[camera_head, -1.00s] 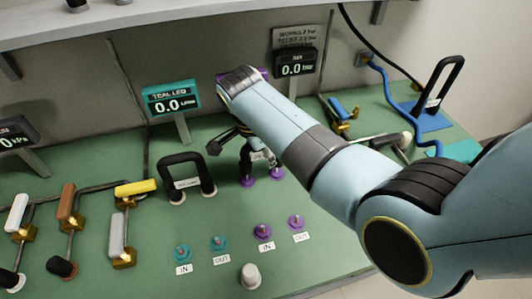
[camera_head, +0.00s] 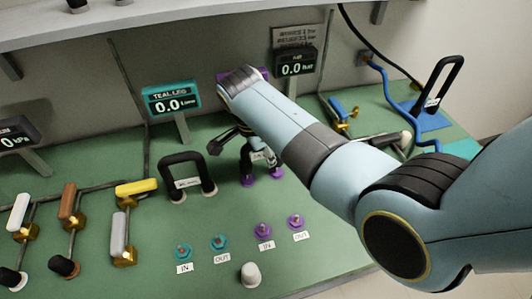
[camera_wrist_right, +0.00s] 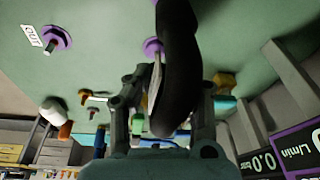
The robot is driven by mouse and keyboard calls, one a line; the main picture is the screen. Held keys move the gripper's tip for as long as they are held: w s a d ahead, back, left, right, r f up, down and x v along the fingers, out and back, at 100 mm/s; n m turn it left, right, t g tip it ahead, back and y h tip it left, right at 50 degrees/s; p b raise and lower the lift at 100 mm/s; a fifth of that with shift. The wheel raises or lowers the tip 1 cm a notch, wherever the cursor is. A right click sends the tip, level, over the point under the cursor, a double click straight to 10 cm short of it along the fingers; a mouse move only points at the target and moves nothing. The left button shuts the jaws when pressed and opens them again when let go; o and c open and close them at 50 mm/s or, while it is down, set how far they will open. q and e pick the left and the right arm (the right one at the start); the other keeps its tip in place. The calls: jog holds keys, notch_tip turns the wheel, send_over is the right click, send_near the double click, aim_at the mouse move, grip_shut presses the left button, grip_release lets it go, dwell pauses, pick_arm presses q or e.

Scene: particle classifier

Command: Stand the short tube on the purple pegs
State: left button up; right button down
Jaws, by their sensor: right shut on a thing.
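The short tube (camera_head: 246,160) is a dark arch with purple ends, upright at the back middle of the green bench. My right gripper (camera_head: 250,146) reaches it from above and is shut on it. In the right wrist view the dark tube (camera_wrist_right: 178,75) lies between my right gripper's fingers (camera_wrist_right: 165,125), with a purple collar at its far end. My arm hides the tube's top in the head view. The purple pegs stand nearer the front: the IN peg (camera_head: 263,230) and the OUT peg (camera_head: 296,222), both bare. My left gripper is not in view.
A larger dark arch (camera_head: 183,160) with white ends stands just left of the short tube. Teal pegs (camera_head: 219,242) stand left of the purple ones, with a white knob (camera_head: 251,275) in front. Valves with coloured handles (camera_head: 136,188) are at the left. A teal display (camera_head: 171,98) stands behind.

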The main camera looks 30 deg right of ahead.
jog(key=shift+p, duration=0.4)
dwell(0.6)
jog(key=shift+f+b, duration=1.25)
jog(key=shift+f, duration=0.5)
jog(key=c, duration=1.1)
grip_release()
jog(key=shift+r, duration=0.35)
notch_tip(320, 180, up, 9)
jog(key=shift+r, duration=0.2)
